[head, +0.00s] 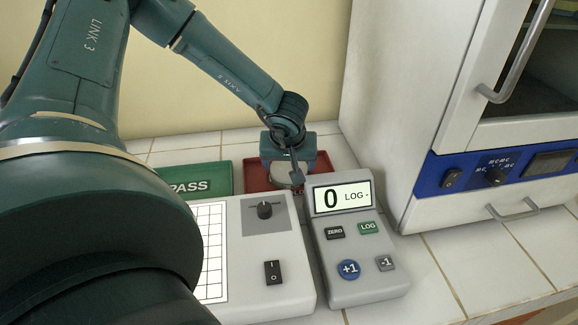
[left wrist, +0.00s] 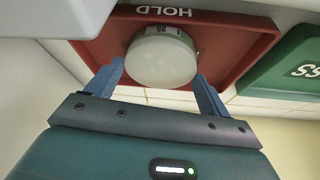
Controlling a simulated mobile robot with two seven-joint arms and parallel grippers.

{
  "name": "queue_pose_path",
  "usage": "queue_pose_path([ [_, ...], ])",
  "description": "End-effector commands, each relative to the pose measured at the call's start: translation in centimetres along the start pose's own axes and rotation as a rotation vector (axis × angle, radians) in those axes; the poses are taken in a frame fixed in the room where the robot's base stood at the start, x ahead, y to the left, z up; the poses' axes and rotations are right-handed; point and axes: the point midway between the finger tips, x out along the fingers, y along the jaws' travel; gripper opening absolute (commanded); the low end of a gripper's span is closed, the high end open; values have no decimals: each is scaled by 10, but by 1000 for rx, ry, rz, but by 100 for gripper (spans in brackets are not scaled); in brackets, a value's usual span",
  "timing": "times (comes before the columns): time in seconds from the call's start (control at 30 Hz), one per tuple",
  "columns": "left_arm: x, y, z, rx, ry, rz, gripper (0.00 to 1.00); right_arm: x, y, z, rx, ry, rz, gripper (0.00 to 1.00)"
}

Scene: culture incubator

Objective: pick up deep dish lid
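A round, pale, translucent dish (left wrist: 162,62) with a small label on its rim sits in the red tray (left wrist: 232,32) marked HOLD. Its lid cannot be told apart from its base here. In the left wrist view the two blue fingers of my left gripper (left wrist: 160,72) are spread, one at each side of the dish's near edge. I cannot tell whether they touch it. In the head view my left gripper (head: 292,178) points down over the red tray (head: 317,166) and mostly hides the dish. My right gripper is not in view.
A green PASS tray (head: 204,179) lies left of the red tray. A white device with a grid (head: 262,275) and a counter showing 0 (head: 345,285) stand in front. The incubator (head: 425,90) stands at the right. White tile (head: 455,265) is bare before it.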

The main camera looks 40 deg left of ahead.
Motion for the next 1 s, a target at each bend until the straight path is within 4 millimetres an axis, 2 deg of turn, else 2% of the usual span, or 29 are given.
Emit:
queue_pose_path([
  [0.03, 0, 0, 0, 0, 0, 0, 76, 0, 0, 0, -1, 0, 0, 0],
  [0.27, 0, 0, 0, 0, 0, 0, 57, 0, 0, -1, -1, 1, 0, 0],
  [0.57, -5, 0, -3, -1, 3, 1, 57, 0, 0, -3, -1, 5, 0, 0],
  [0.67, -18, 1, -9, -2, 5, 3, 57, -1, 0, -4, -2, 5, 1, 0],
  [1.0, -77, 0, -35, -2, 4, 2, 57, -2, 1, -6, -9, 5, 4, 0],
])
